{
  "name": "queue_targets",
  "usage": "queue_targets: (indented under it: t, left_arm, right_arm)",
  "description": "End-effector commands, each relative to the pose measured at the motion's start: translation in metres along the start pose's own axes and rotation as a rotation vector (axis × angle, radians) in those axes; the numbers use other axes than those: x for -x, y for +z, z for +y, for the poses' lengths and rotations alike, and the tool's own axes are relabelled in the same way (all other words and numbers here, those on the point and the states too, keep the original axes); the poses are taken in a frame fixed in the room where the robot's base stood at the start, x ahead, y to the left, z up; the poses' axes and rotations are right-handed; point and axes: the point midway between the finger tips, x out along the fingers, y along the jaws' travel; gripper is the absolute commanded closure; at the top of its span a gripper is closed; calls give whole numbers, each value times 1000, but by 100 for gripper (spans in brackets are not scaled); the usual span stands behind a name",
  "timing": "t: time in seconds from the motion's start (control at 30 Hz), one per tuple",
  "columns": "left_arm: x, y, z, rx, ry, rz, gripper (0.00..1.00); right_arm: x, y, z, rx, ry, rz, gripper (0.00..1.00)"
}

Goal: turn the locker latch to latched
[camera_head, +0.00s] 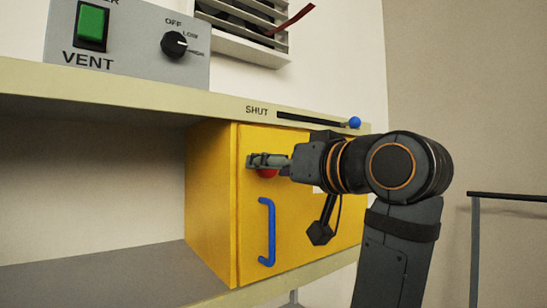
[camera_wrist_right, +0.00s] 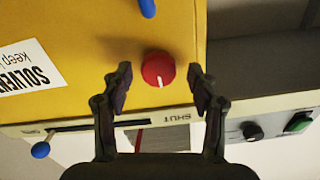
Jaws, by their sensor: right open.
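The yellow locker (camera_head: 212,205) hangs under a shelf, its door closed. Its latch is a round red knob (camera_head: 266,173) on the door's upper left, above the blue handle (camera_head: 268,232). The head view shows the knob partly covered by my right gripper (camera_head: 262,161). In the right wrist view, which is upside down, the red knob (camera_wrist_right: 158,69) has a white pointer line towards the picture's bottom. There my right gripper (camera_wrist_right: 160,80) is open, one finger on each side of the knob, gaps visible. No latch position labels are readable. My left gripper is out of view.
Above the door, the shelf edge (camera_head: 150,101) carries a slot marked SHUT with a blue ball knob (camera_head: 354,122) at its right end. A grey vent panel (camera_head: 135,55) with green switch and black dial stands on the shelf. A dark rail (camera_head: 510,197) is at right.

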Motion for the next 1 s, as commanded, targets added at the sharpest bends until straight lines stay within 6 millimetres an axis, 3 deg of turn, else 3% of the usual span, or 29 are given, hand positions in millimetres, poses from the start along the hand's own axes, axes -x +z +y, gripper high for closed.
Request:
queue_targets:
  t: [0.27, 0.7, 1.0]
  left_arm:
    - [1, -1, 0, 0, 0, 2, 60]
    - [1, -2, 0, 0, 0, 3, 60]
    - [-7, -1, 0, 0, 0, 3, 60]
  right_arm:
    - [-3, 0, 0, 1, 0, 1, 40]
    - [-3, 0, 0, 1, 0, 1, 95]
    - [-3, 2, 1, 47, 1, 1, 95]
